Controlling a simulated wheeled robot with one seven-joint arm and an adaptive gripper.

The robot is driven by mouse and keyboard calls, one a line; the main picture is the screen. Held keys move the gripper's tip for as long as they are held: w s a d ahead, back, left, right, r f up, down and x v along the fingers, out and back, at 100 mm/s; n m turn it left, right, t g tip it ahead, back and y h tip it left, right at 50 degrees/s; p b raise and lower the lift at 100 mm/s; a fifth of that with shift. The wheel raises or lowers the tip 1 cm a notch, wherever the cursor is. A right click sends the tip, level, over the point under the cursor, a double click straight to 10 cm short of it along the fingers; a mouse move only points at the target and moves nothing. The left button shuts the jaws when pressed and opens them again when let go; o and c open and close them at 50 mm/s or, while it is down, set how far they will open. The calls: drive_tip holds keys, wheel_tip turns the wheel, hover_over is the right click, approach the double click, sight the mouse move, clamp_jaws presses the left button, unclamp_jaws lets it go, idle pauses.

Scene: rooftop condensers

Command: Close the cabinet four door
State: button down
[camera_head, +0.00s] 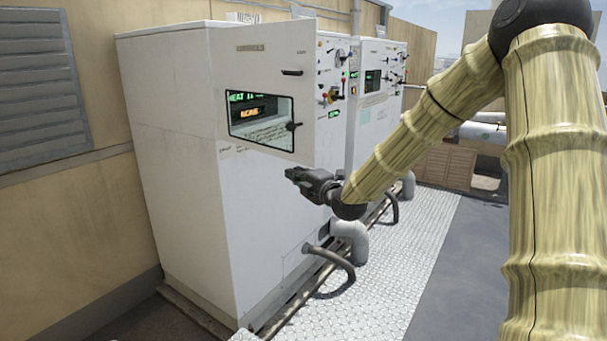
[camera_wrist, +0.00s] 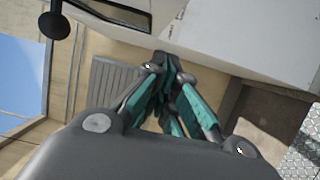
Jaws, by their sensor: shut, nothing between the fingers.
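The white cabinet (camera_head: 170,130) stands against the tan wall in the head view. Its upper door (camera_head: 265,60), a white panel with a dark-framed window (camera_head: 261,120), a black handle (camera_head: 292,72) and a dark knob, appears swung out from the cabinet front. Lit green and orange displays show in the window. My gripper (camera_head: 290,174) is shut and empty just below the door's lower edge, apparently apart from it. In the wrist view, my gripper's teal fingers (camera_wrist: 162,65) are together. The window frame (camera_wrist: 120,10) and a black round knob (camera_wrist: 55,25) show at upper left.
A second white cabinet (camera_head: 380,85) with controls stands behind to the right. Control knobs and levers (camera_head: 332,95) stick out beside the door. Grey pipes (camera_head: 345,240) bend out low along the fronts. The patterned walkway (camera_head: 375,280) is clear. A louvred vent (camera_head: 40,95) is at left.

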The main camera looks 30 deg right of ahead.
drive_tip(key=shift+w+d+p, duration=0.2)
drive_tip(key=shift+d+p, duration=0.25)
drive_tip(key=shift+d, duration=0.5)
drive_tip(key=shift+w+d+p, duration=0.2)
drive_tip(key=shift+d+p, duration=0.2)
drive_tip(key=shift+d, duration=0.55)
